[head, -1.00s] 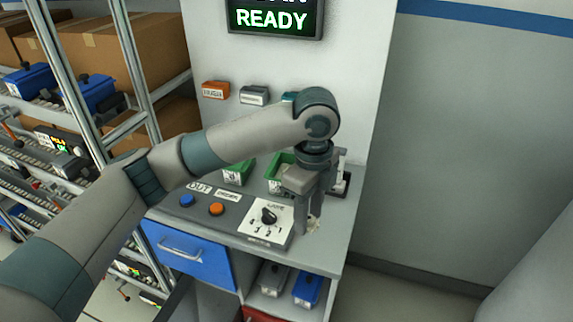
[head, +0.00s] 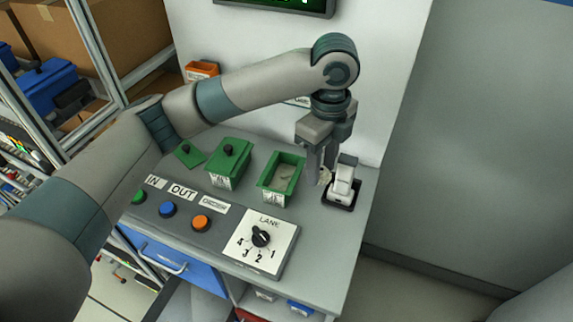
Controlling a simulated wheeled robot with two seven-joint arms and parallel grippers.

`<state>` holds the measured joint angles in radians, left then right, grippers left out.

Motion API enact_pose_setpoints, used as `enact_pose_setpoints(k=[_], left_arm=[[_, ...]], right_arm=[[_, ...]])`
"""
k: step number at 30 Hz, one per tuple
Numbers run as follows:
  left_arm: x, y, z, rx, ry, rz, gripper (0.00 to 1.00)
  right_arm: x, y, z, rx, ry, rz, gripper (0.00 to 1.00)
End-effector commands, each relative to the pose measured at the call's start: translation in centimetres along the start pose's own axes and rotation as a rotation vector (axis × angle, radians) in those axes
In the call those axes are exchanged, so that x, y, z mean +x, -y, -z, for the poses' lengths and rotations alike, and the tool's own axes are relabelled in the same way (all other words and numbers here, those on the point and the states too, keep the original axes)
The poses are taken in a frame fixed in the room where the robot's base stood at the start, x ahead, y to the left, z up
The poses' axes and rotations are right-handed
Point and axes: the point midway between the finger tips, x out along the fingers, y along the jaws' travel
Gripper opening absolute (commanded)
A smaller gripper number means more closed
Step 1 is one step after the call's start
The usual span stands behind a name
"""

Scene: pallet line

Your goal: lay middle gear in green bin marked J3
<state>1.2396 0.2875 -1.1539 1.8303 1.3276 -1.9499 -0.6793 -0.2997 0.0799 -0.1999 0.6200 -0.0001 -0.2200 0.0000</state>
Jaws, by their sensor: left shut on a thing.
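My left gripper (head: 321,180) points down over the counter, just right of the open green bin. It is shut on a small pale thing (head: 326,176), likely the gear, mostly hidden by the fingers. The open green bin (head: 268,187) has a white label on its front, too small to read, and something greyish shows inside. Left of it stands another green bin (head: 221,171) with a green lid and black knob on it. A flat green lid (head: 190,155) with a knob lies farther left. I cannot tell which bin is J3. My right gripper is out of view.
A white device on a black base (head: 342,190) stands close right of my gripper. In front is a grey panel with buttons and a lane dial (head: 261,237). An orange bin (head: 202,70) hangs on the wall behind. The counter's right edge is near.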

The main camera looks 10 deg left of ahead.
Motion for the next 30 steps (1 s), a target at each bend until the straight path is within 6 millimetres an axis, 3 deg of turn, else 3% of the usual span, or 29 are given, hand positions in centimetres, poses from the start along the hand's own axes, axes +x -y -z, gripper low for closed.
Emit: enact_pose_setpoints(k=[17,23,30], left_arm=[[0.1,0.0,-0.4,-0.001,0.000,0.000,0.14],[1.3,-0.1,-2.6,-0.004,0.000,-0.003,0.14],[3.9,0.0,-7.1,-0.006,0.000,-0.004,0.14]], right_arm=[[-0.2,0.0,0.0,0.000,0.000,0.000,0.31],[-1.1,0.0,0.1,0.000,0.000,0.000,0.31],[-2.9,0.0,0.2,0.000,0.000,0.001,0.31]])
